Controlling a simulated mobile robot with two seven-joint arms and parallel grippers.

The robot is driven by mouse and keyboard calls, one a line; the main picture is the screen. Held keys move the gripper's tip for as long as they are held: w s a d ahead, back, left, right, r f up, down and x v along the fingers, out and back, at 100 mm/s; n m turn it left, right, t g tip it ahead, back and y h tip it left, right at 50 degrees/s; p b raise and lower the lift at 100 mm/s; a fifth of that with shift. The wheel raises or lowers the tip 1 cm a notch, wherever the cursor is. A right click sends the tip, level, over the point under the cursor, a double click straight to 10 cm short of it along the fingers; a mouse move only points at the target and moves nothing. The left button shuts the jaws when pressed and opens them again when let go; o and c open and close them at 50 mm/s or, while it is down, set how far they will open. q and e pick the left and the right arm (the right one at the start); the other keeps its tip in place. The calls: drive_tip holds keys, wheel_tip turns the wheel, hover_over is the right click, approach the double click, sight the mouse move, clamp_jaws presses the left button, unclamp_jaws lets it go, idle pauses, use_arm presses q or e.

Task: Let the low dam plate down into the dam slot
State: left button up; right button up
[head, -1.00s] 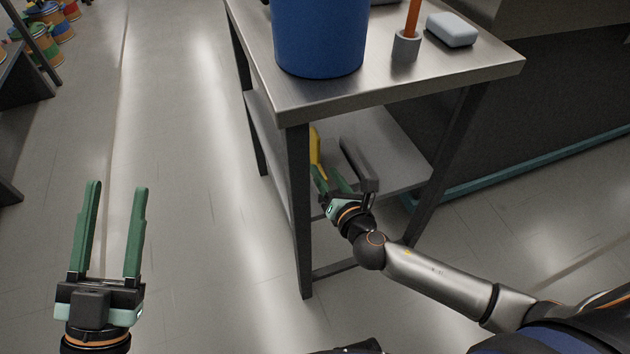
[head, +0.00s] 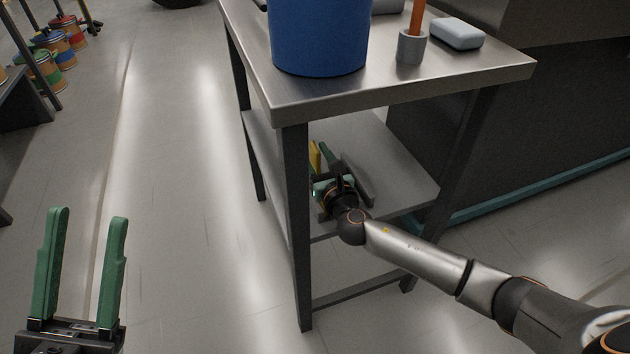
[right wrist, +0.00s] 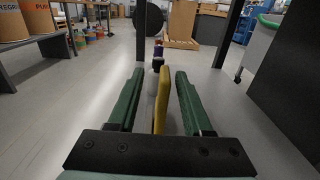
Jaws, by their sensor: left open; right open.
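A thin yellow plate (head: 315,157) stands on edge on the lower shelf of the steel table; I cannot tell for sure that it is the low dam plate. In the right wrist view the yellow plate (right wrist: 163,97) stands between the two green fingers of my right gripper (right wrist: 157,88), which are open around it with a gap on the right. In the head view my right gripper (head: 325,155) reaches in over the shelf and partly hides the plate. My left gripper (head: 88,215) is open and empty over the floor at lower left. I cannot make out the dam slot.
The steel table (head: 400,95) carries a blue drum (head: 318,38), a grey cup (head: 411,46) with an orange handle and a pale block (head: 457,33). A grey bar (head: 357,183) lies on the lower shelf (head: 405,180) beside my right gripper. Table legs stand close by.

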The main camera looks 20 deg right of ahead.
sight(311, 144)
drive_tip(key=w, duration=0.2)
drive_tip(key=w+b, duration=0.1)
drive_tip(key=shift+w+d, duration=0.2)
drive_tip(key=shift+w, duration=0.2)
drive_tip(key=shift+w+b, duration=0.3)
drive_tip(key=shift+w, duration=0.05)
clamp_jaws()
idle(0.8)
